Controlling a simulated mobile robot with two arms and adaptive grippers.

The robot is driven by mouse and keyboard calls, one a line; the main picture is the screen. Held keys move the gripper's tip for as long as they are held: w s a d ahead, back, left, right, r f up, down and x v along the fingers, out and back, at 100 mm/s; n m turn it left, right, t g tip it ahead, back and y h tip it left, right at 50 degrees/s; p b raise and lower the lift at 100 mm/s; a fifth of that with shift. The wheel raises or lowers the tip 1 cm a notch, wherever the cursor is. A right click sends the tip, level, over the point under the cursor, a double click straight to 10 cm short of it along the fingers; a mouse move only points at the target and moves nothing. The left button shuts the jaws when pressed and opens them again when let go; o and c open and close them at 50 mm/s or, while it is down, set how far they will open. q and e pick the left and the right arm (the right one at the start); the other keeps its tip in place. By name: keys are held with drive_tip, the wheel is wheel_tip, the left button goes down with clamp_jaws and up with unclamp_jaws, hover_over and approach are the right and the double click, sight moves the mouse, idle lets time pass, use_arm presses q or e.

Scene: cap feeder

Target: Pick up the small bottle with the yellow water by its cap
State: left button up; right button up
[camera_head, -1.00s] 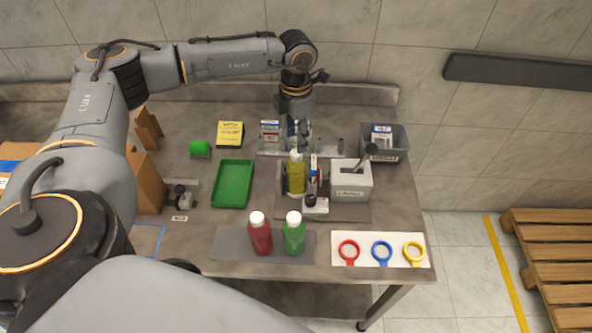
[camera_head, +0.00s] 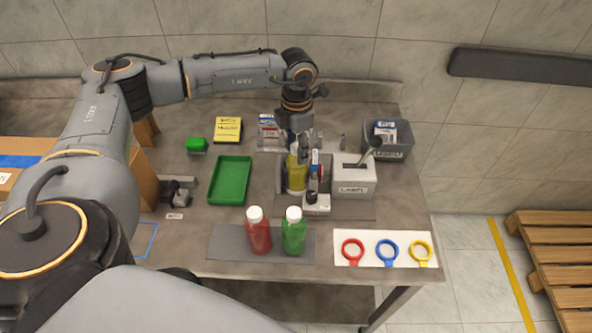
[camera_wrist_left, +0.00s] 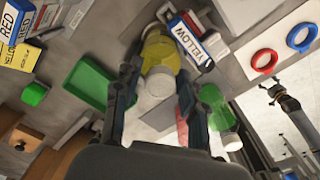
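The small bottle with yellow water (camera_head: 297,180) stands in a holder at the middle of the table, between the green tray and the label box. It also shows in the left wrist view (camera_wrist_left: 160,52), its pale cap (camera_wrist_left: 159,82) facing the camera. My left gripper (camera_head: 301,154) is above this bottle and hides its top in the head view. In the left wrist view my left gripper (camera_wrist_left: 157,92) is open, one finger on each side of the cap, with gaps visible. A small gripper-like part, apparently my right gripper (camera_wrist_left: 272,91), shows at the right; its fingers are unclear.
Red (camera_head: 258,236) and green (camera_head: 294,236) bottles with white caps stand on a grey mat in front. A label box (camera_head: 353,188) is close on the right. An empty green tray (camera_head: 213,184) lies left. Coloured rings (camera_head: 387,253) lie front right.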

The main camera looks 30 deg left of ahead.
use_arm(q)
drive_tip(key=shift+s, duration=0.1)
drive_tip(key=shift+r+p, duration=0.45)
drive_tip(key=shift+r, duration=0.05)
clamp_jaws()
wheel_tip(320, 180, up, 9)
drive_tip(key=p, duration=0.5)
drive_tip(key=shift+f, duration=0.2)
drive_tip(key=shift+r+p, duration=0.4)
drive_tip(key=shift+r, duration=0.25)
